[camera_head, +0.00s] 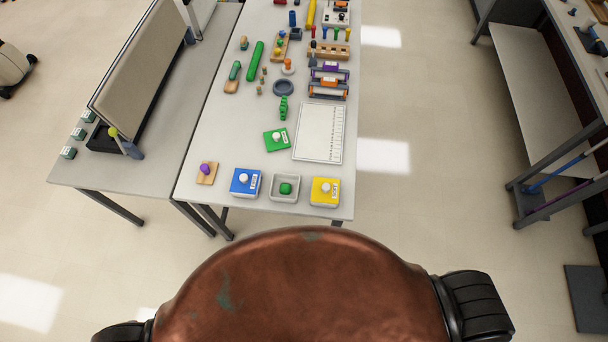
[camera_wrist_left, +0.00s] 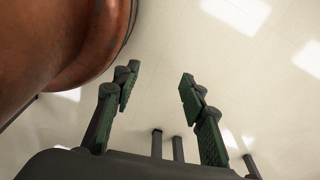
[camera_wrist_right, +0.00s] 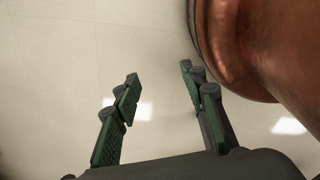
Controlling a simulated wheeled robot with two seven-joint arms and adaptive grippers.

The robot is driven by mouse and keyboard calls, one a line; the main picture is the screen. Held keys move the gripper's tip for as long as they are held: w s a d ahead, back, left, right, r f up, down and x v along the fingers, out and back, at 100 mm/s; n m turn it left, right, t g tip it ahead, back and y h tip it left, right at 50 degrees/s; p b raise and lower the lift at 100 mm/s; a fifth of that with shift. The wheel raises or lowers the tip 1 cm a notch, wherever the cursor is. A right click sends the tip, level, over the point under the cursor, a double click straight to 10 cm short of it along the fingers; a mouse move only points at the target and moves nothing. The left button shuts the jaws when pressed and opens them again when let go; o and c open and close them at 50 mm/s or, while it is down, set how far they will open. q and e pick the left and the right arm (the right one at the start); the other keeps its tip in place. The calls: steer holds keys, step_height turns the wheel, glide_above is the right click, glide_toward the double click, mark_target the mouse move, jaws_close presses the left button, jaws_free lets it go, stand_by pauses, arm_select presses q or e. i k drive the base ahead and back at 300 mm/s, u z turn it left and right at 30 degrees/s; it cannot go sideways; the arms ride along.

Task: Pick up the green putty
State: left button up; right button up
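The green putty (camera_head: 286,188) is a small round lump. It sits in an open white-grey square container (camera_head: 275,191) near the front edge of the table, between a blue box and a yellow box. Neither gripper shows in the head view. In the right wrist view my right gripper (camera_wrist_right: 160,80) is also spread and empty.
The blue box (camera_head: 246,182) and yellow box (camera_head: 325,192) have white knobs. A green lid (camera_head: 276,140) and a white board (camera_head: 319,133) lie behind. A purple knob on a wooden block (camera_head: 206,173) stands at left. Floor is clear between my body and the table (camera_head: 228,206).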

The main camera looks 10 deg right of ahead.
mark_target(285, 189)
steer(key=u, duration=1.25)
steer(key=k, duration=0.6)
steer(key=z, duration=0.15)
